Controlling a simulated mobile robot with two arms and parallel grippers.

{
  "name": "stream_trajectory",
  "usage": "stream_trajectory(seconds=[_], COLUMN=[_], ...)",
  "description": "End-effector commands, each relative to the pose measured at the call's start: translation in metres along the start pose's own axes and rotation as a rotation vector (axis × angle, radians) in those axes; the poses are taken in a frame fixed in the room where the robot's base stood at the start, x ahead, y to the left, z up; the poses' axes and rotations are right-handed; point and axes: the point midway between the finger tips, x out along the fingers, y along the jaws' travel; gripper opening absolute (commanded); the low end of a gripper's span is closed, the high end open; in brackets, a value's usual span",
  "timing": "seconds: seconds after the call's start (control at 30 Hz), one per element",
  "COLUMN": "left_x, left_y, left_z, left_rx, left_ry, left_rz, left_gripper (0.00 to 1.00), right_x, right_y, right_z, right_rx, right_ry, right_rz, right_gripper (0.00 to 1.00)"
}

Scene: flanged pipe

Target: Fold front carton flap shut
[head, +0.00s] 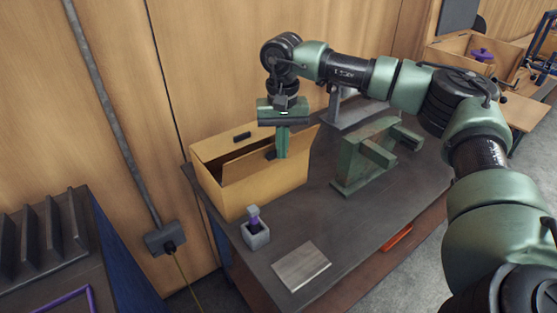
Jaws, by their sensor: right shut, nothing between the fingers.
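The tan carton (263,188) stands on the left part of the dark workbench, against the wood-panelled wall. Its front flap (297,147) tilts up along the near side, and a dark gap shows behind it. My right gripper (281,156) points down at the carton, with its shut fingers at the front flap. I cannot tell whether they touch it. Nothing shows between the fingers. My left gripper is not in view.
A green metal stand (352,174) is right of the carton, with a grey fixture behind it. In front are a small grey block holding a purple-topped piece (256,232) and a flat metal plate (301,267).

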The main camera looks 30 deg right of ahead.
Motion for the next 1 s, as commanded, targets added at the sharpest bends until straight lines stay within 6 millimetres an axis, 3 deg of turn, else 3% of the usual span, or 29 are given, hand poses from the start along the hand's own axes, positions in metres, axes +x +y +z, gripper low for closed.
stream_trajectory(seconds=[0.1, 1.0], left_x=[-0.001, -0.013], left_y=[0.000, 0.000], left_z=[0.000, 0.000], left_rx=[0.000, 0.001], left_ry=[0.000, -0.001], left_rz=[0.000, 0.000], left_gripper=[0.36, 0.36], right_x=[0.009, 0.012], right_y=[-0.004, -0.029], right_z=[-0.006, -0.039], right_rx=[-0.001, -0.011], right_ry=[-0.002, -0.014], right_rz=[0.004, 0.006], right_gripper=[0.00, 0.00])
